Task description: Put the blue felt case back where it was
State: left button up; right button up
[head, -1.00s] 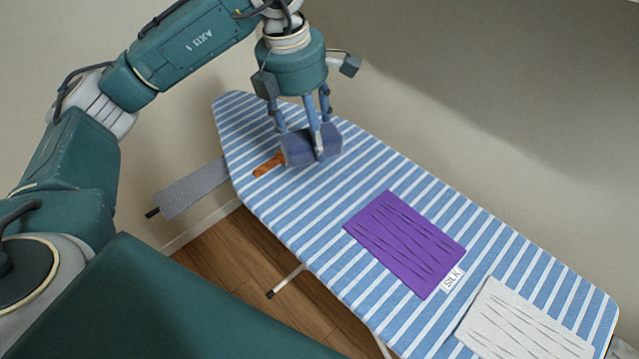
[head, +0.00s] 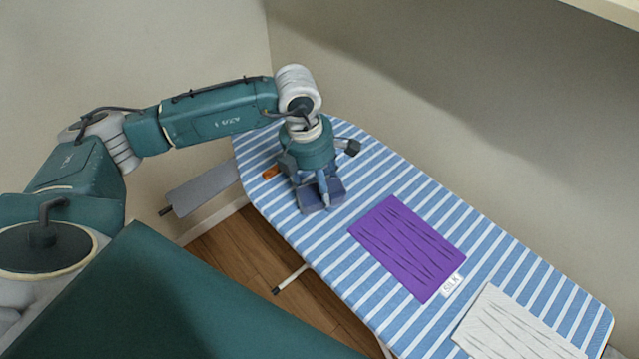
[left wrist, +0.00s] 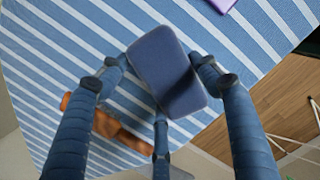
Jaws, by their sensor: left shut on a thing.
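The blue felt case (head: 318,197) is a small dark blue box at the far left part of the ironing board. My left gripper (head: 321,190) comes down on it from above and is shut on it. In the left wrist view the case (left wrist: 168,68) sits between the fingers of my left gripper (left wrist: 162,75), slightly tilted in the picture. I cannot tell whether its underside touches the board. My right gripper is not in view.
The striped ironing board (head: 400,190) carries a purple cloth (head: 408,245) with a SILK tag (head: 452,285) and a white cloth (head: 515,330). An orange-brown item (head: 271,171) lies beside the case. A grey side flap (head: 203,188) sticks out at left.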

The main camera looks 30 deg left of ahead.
aim_at(313, 187)
pick_arm(q)
jog(key=shift+f, duration=0.2)
jog(key=o, duration=1.2)
jog(key=shift+r, duration=0.1)
jog(key=shift+c, duration=0.2)
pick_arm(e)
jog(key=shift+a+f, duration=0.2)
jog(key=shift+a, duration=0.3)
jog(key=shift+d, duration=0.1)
pick_arm(q)
jog(key=shift+r, duration=0.25)
notch_tip(313, 187, up, 12)
jog(key=s+a+b, duration=0.1)
jog(key=b, duration=0.2)
jog(key=shift+s+f, duration=0.15)
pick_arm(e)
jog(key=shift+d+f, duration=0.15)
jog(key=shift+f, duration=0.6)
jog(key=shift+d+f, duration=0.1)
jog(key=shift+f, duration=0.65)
